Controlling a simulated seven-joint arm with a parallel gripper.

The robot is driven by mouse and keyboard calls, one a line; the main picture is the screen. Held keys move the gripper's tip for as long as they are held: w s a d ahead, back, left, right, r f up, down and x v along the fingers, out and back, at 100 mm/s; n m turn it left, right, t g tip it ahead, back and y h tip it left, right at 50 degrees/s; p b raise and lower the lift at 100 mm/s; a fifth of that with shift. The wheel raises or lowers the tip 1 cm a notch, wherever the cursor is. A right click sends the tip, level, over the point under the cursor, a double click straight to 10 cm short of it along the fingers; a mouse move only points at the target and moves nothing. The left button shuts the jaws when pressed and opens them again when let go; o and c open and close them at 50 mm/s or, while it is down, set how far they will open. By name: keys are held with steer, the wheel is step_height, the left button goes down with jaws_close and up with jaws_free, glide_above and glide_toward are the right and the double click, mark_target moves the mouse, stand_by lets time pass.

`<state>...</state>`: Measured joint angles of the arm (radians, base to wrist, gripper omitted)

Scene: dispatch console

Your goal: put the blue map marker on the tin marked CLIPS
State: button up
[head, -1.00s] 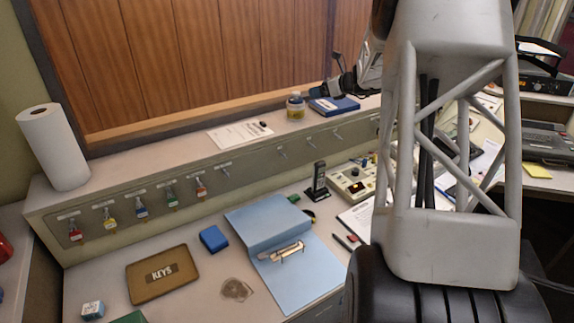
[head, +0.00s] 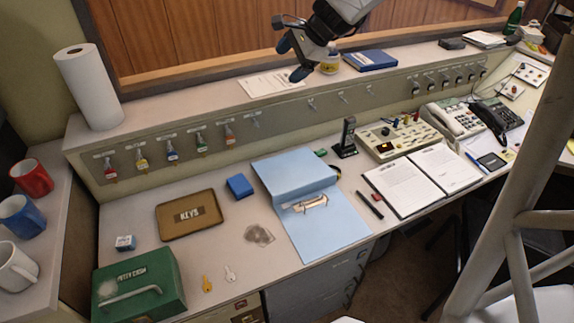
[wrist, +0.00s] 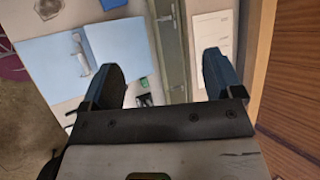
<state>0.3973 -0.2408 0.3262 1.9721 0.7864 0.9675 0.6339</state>
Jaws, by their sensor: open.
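My gripper (head: 291,60) is open and empty, in the air above the back ledge near the wood wall. In the wrist view its two dark fingers (wrist: 160,62) stand wide apart with nothing between them. I cannot pick out a blue map marker for sure; small coloured pieces (head: 396,124) stand on the beige switch console, too small to tell apart. No tin that reads CLIPS is legible. A brown tray marked KEYS (head: 189,214) and a green box with a handle (head: 139,287) lie on the desk at left.
A yellow-labelled jar (head: 329,65) and a blue book (head: 370,61) are close to my gripper on the ledge. A blue binder (head: 310,205), a blue block (head: 239,186), a black handset (head: 347,138) and an open logbook (head: 422,180) lie on the desk. Keys hang along the panel.

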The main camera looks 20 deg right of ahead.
steer(key=s+a+f+n+g+h, duration=0.1)
steer(key=s+a+n, duration=0.3)
steer(key=s, duration=0.6)
steer(key=s+a+f+n+g+h, duration=0.1)
steer(key=s+a+f+n+h, duration=0.2)
steer(key=s, duration=0.7)
steer(key=s+a+f+n+h, duration=0.1)
steer(key=s+a+f+n, duration=0.1)
steer(key=s+a+n, duration=0.4)
steer(key=s+n, duration=0.3)
steer(key=s, duration=0.2)
steer(key=shift+a+g+h, duration=0.4)
